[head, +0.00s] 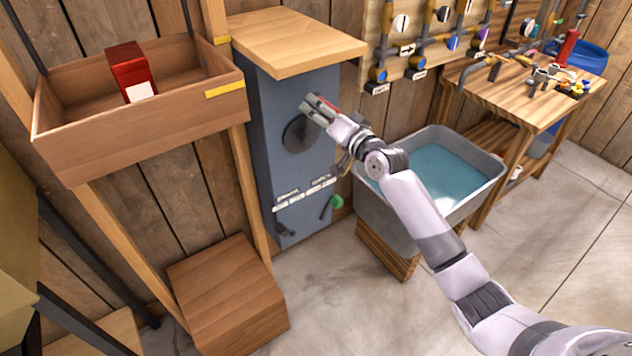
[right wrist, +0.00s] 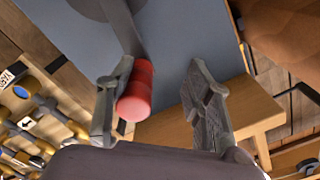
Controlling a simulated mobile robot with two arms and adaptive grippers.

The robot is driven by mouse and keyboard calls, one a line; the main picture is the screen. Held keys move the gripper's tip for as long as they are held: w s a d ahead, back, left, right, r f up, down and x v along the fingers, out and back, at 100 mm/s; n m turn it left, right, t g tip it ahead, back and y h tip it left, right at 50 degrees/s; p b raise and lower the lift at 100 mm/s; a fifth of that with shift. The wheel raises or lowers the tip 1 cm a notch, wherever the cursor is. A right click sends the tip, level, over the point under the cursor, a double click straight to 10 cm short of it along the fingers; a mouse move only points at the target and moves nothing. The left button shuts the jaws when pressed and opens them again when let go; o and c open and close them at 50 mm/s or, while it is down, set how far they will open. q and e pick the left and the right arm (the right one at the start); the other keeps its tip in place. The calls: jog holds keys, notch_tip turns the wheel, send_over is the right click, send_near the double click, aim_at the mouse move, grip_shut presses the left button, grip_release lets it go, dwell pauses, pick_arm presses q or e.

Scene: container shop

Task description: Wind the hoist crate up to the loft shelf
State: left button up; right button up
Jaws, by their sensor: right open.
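The hoist crate (head: 140,140) is an open wooden box at upper left in the head view, with dark straps rising from it and a yellow strip at its right corner. A red box (head: 130,70) with a white label stands in it. A blue-grey cabinet (head: 262,130) beside it carries a dark crank disc (head: 298,134) with a red handle. My right gripper (head: 318,109) is open at the crank. In the right wrist view, the red handle (right wrist: 135,92) lies between the open fingers, close to the left one. I cannot make out the loft shelf. My left gripper is out of view.
A green-knobbed lever (head: 332,205) sits low on the cabinet. A wooden block (head: 228,295) stands below the crate, between posts. A grey water tub (head: 430,219) stands right of the cabinet, near my right arm. A workbench (head: 510,90) with fittings is beyond. Floor in front is clear.

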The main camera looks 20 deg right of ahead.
jog(key=shift+d+f, duration=0.1)
jog(key=shift+d, duration=0.2)
jog(key=shift+s, duration=0.1)
jog(key=p+v, duration=0.3)
jog(key=v, duration=0.5)
jog(key=shift+p, duration=0.35)
